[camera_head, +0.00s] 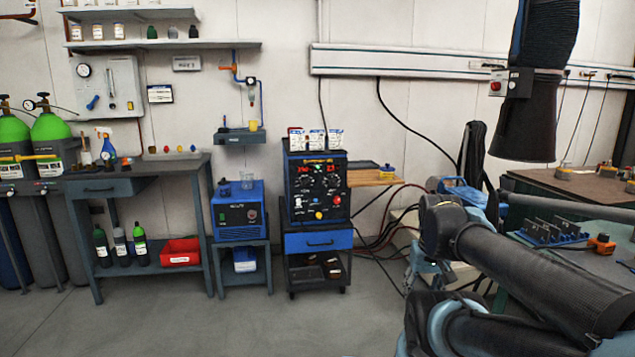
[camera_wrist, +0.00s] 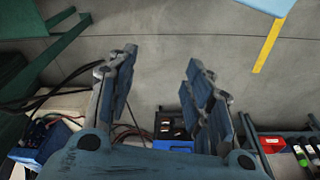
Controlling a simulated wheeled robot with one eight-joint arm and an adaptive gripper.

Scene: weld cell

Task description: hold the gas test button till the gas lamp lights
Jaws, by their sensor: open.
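The blue-and-black welding power source (camera_head: 318,190) stands on a cart against the back wall. Its front panel has red-lit displays, knobs, a red button (camera_head: 336,200) and a yellow button (camera_head: 318,215). Labels are too small to read, so I cannot tell which control is gas test or which lamp is gas. In the wrist view my gripper (camera_wrist: 160,68) is open and empty, fingers apart over grey floor. The cart's blue drawer (camera_wrist: 176,146) shows beyond it. My gripper is well away from the panel and not clearly visible in the head view.
A blue unit (camera_head: 238,212) stands left of the cart. Further left are a workbench (camera_head: 100,180) and green-topped gas cylinders (camera_head: 50,127). Cables hang and lie right of the cart. A welding table (camera_head: 590,262) stands at right. The floor in front is clear.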

